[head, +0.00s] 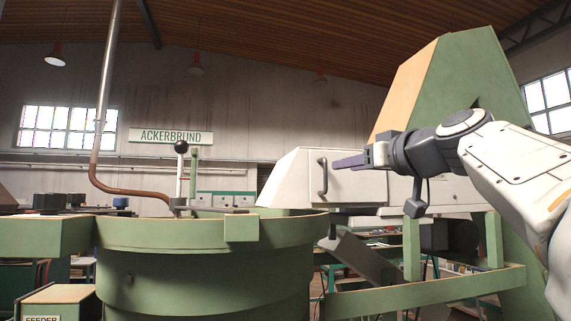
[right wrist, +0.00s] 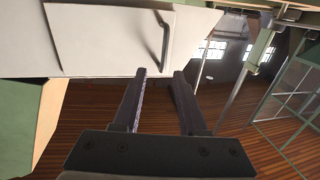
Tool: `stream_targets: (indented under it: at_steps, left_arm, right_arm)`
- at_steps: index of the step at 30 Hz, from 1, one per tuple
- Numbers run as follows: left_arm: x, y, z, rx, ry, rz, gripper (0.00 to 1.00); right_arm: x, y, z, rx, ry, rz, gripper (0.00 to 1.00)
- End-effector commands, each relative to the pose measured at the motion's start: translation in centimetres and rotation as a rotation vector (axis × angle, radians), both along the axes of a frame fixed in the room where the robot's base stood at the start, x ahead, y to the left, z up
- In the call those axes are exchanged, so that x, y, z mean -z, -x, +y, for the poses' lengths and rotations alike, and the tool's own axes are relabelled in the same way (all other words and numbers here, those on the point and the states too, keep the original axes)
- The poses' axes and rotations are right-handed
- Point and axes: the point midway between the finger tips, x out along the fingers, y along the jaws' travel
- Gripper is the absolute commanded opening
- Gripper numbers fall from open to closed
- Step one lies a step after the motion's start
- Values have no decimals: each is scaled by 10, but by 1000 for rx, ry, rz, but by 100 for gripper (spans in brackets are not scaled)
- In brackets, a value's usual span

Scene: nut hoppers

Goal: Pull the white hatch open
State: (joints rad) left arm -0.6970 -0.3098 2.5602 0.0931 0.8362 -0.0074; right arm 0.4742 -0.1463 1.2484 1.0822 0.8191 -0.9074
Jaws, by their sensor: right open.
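The white hatch (head: 352,187) is a pale panel on the side of a white housing, with a dark upright bar handle (head: 322,177) near its left edge. In the right wrist view the hatch (right wrist: 105,38) fills the upper left and its handle (right wrist: 164,40) stands out from it. My right gripper (head: 337,163) reaches in from the right, in front of the hatch, with its fingers pointing left toward the handle. In the right wrist view its two fingers (right wrist: 158,73) are apart and empty, just short of the handle. The left gripper is not seen.
A large green round bowl (head: 205,275) stands at the left, with a bent pipe (head: 100,130) rising behind it. A green and tan hopper (head: 450,85) rises behind my right arm. A green frame (head: 430,292) stands below the hatch. Open air lies left of the handle.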

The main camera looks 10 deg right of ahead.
Motion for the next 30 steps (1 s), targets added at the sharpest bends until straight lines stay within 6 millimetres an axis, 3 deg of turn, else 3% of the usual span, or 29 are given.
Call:
stream_targets:
  at_steps: [3,12,25,28,30]
  left_arm:
    - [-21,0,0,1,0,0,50]
    - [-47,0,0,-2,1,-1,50]
    - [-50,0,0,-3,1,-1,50]
    - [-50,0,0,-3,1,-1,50]
    - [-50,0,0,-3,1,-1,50]
  right_arm:
    - [-5,-26,11,-12,-2,6,42]
    - [-3,-71,22,-10,0,4,42]
    - [1,-81,21,-3,0,2,42]
    - [1,-80,21,-3,0,2,3]
    - [1,-80,21,-3,0,2,0]
